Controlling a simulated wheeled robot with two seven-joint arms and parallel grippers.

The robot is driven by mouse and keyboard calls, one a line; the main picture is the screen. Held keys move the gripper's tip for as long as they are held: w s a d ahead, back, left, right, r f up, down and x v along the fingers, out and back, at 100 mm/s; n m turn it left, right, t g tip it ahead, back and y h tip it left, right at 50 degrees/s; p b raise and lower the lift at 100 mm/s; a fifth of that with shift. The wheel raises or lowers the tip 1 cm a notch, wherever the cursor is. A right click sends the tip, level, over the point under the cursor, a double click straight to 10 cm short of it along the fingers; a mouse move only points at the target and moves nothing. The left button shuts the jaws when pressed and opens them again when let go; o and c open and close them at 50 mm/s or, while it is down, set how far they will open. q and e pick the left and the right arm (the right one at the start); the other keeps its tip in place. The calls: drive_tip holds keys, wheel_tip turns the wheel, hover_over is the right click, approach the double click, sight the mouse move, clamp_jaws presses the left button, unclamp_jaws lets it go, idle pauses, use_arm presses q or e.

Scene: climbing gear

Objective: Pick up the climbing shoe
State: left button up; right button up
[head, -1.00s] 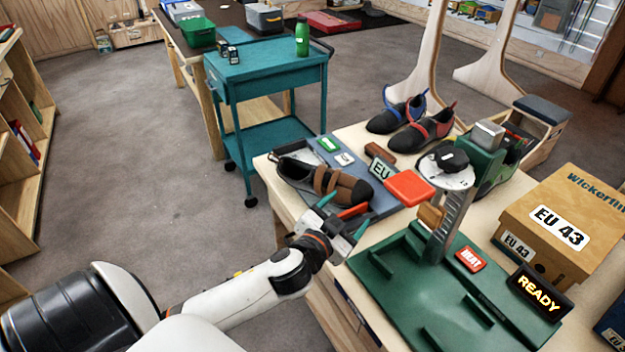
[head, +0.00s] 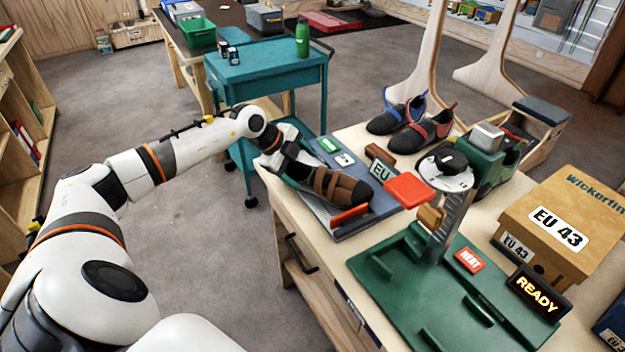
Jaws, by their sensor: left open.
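A black climbing shoe with brown straps (head: 338,187) lies on a blue-grey mat (head: 375,208) at the near left of the workbench, toe pointing right. My left gripper (head: 284,162) is at the shoe's heel end and hides much of the heel. The gripper is open; whether its fingers touch the shoe or straddle it I cannot tell. My right gripper is not in view.
A green fixture with a dial (head: 445,172) and a green base (head: 420,290) stands right of the mat. Shoes with blue and red trim (head: 425,133) are behind. A cardboard box (head: 560,225) is at right. A teal cart (head: 270,72) stands behind my left arm.

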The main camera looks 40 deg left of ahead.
sight(313, 175)
use_arm(q)
drive_tip(key=x, duration=0.4)
drive_tip(key=shift+w+d, duration=0.15)
drive_tip(key=p+x, duration=0.1)
drive_tip(key=x, duration=0.4)
drive_tip(key=shift+d, duration=0.25)
drive_tip(key=shift+c, duration=0.2)
drive_tip(key=c, duration=0.8)
